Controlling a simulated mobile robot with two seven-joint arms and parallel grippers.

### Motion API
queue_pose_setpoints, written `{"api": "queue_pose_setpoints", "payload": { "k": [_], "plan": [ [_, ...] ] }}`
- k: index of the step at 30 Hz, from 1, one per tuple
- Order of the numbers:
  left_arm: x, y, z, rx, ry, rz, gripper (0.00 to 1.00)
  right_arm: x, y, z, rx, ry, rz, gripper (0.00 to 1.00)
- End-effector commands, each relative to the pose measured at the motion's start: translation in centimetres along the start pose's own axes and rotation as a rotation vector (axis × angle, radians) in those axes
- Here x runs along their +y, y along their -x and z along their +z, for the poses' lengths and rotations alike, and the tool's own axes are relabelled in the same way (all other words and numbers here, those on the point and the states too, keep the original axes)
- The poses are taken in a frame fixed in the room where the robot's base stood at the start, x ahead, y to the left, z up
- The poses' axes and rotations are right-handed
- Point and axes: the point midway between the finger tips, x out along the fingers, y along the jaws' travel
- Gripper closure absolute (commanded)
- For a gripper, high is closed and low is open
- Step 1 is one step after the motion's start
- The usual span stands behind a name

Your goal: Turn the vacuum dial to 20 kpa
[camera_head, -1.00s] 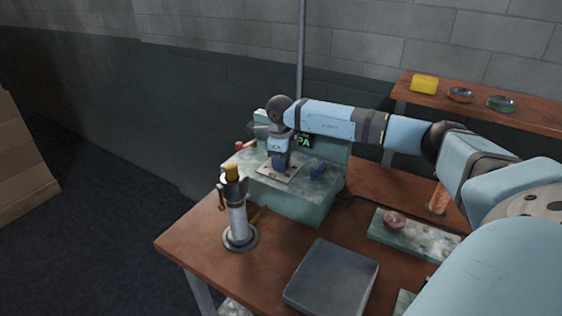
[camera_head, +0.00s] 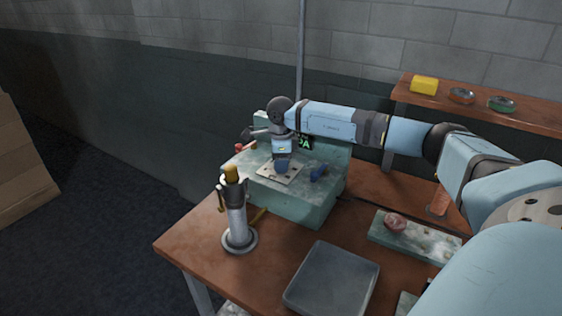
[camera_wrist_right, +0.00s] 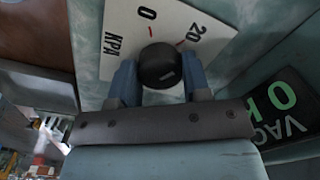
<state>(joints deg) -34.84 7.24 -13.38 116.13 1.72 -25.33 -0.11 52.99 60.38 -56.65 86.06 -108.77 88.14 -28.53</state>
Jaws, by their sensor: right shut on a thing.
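The vacuum dial is a round black knob (camera_wrist_right: 160,65) on a pale plate (camera_wrist_right: 115,40) marked 0, 20 and KPA. My right gripper (camera_wrist_right: 160,82) is shut on the knob, one blue finger on each side. Short red marks show near the 0 and near the 20; I cannot tell which, if any, is the knob's pointer. In the head view the right gripper (camera_head: 282,166) points down at the plate (camera_head: 266,174) on the green box (camera_head: 300,204), and hides the knob. A display (camera_wrist_right: 282,105) shows a green 0 beside white lettering, partly cut off. My left gripper is out of view.
A metal cylinder with a yellow top (camera_head: 237,215) stands at the table's left. A grey slab (camera_head: 332,278) lies in front. A shelf (camera_head: 480,115) with small items is behind right.

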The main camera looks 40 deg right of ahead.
Motion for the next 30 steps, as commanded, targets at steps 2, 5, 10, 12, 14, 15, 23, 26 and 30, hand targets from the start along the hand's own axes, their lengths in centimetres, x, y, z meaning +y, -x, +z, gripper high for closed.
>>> {"api": "queue_pose_setpoints", "payload": {
  "k": [2,5,10,12,14,15,23,26,30],
  "plan": [
    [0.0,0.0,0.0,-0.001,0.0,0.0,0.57,-0.1,0.1,0.0,-0.003,-0.001,-0.003,0.8],
    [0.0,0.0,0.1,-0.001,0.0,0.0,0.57,-0.1,0.1,0.0,-0.002,-0.001,-0.002,0.35],
    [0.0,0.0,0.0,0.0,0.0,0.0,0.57,0.0,0.1,0.0,-0.001,-0.001,-0.001,0.31],
    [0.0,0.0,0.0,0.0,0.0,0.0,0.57,0.0,0.1,0.0,-0.001,-0.001,-0.001,0.31],
    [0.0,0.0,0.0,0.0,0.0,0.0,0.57,0.0,0.1,0.0,-0.001,-0.001,-0.001,0.31],
    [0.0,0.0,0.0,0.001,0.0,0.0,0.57,0.0,0.3,0.0,-0.001,-0.001,-0.001,0.31],
    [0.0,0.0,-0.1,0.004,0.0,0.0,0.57,-0.1,4.2,0.0,-0.003,-0.001,-0.005,0.31],
    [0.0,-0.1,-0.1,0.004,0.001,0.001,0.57,-0.1,6.7,0.0,-0.003,0.0,-0.004,0.31],
    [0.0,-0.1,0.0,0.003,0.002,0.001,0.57,-0.1,9.8,0.1,-0.004,0.0,-0.004,0.31]
  ]
}}
